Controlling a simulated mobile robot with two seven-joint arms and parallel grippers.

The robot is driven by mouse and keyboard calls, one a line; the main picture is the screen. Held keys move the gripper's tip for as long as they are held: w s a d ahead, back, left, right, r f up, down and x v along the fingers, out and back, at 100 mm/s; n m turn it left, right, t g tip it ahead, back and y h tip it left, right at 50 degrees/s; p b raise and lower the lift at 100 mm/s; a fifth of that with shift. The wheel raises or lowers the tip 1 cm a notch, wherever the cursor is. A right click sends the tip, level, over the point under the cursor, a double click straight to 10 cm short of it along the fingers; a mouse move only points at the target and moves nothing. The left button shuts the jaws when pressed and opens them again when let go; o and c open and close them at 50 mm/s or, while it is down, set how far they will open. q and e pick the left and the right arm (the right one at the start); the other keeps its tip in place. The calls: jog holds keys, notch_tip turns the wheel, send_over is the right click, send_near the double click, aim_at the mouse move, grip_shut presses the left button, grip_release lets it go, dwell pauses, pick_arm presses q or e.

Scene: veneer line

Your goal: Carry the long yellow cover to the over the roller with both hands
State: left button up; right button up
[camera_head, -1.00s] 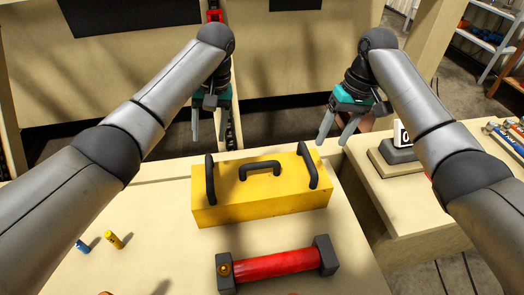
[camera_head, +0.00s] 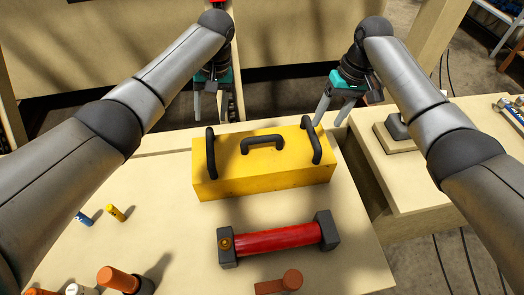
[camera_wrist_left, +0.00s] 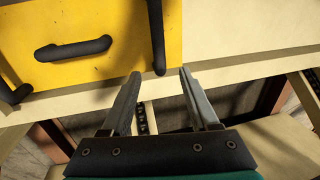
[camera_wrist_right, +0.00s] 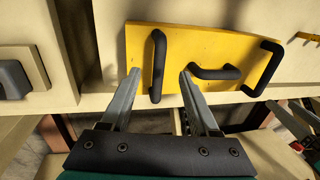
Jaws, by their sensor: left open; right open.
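The long yellow cover (camera_head: 262,176) sits on the bench with a black handle at each end and one in the middle. The red roller (camera_head: 277,237) lies between dark end blocks in front of it. My left gripper (camera_head: 212,118) is open and empty, beyond the cover's left end. In the left wrist view, an end handle (camera_wrist_left: 156,38) of the cover is just ahead of its fingertips. My right gripper (camera_head: 328,118) is open and empty, beyond the cover's right end. In the right wrist view, the other end handle (camera_wrist_right: 157,66) lies ahead, between the lines of the fingers.
A blue peg (camera_head: 84,218) and a yellow peg (camera_head: 116,213) stand at the left. Orange pieces (camera_head: 118,279) are at the front edge. A side table (camera_head: 430,195) with a grey block is at the right, across a gap.

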aim_at(210, 133)
pick_arm(q)
jog(key=f, duration=0.3)
jog(key=a+f, duration=0.1)
jog(key=f, duration=0.5)
jog(key=shift+s+a+f, duration=0.15)
jog(key=shift+a+f, duration=0.15)
jog(key=shift+a, duration=0.1)
pick_arm(e)
jog(key=f, duration=0.3)
jog(key=a+f, duration=0.1)
jog(key=f, duration=0.2)
jog(key=a+f, duration=0.1)
jog(key=f, duration=0.2)
jog(key=shift+s+f, duration=0.15)
jog(key=shift+f, duration=0.15)
pick_arm(q)
grip_shut()
pick_arm(e)
grip_shut()
pick_arm(q)
jog(key=shift+r, duration=0.1)
